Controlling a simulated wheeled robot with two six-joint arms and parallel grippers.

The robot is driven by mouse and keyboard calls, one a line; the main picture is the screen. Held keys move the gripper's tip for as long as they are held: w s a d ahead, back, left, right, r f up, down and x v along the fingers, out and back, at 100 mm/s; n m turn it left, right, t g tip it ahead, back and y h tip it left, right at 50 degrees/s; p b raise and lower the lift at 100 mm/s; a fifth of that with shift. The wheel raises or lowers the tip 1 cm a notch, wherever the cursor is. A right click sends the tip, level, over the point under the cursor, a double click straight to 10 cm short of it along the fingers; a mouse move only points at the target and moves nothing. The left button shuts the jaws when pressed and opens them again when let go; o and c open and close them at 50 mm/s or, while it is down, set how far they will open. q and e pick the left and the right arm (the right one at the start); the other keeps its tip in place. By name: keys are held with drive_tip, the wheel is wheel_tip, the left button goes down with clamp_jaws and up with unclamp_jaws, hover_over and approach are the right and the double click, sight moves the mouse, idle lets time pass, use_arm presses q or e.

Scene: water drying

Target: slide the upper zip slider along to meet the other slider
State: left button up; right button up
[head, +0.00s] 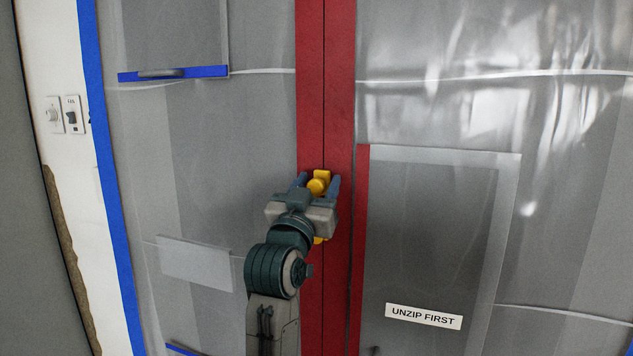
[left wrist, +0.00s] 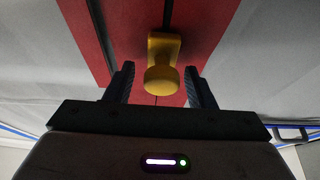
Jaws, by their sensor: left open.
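A red zip strip (head: 312,80) with a dark centre seam runs down the plastic sheet. A yellow slider (head: 321,175) with a round knob sits on the seam. It also shows in the left wrist view (left wrist: 162,65). My left gripper (head: 319,181) is open, with one finger on each side of this slider's knob. In the left wrist view, gaps show between the knob and both fingers (left wrist: 160,78). A second yellow piece (head: 319,240) peeks out just below the gripper on the strip, mostly hidden by it; it looks like the other slider. My right gripper is not in view.
Translucent plastic sheeting (head: 440,110) hangs on both sides of the strip. A label reading "UNZIP FIRST" (head: 423,316) is at lower right. Blue tape (head: 108,170) edges the sheet at left, beside a wall with switches (head: 64,115).

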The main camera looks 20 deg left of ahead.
use_arm(q)
drive_tip(key=shift+a, duration=0.1)
clamp_jaws()
wheel_tip(320, 180, down, 5)
drive_tip(key=b, duration=0.3)
drive_tip(key=shift+r, duration=0.15)
unclamp_jaws()
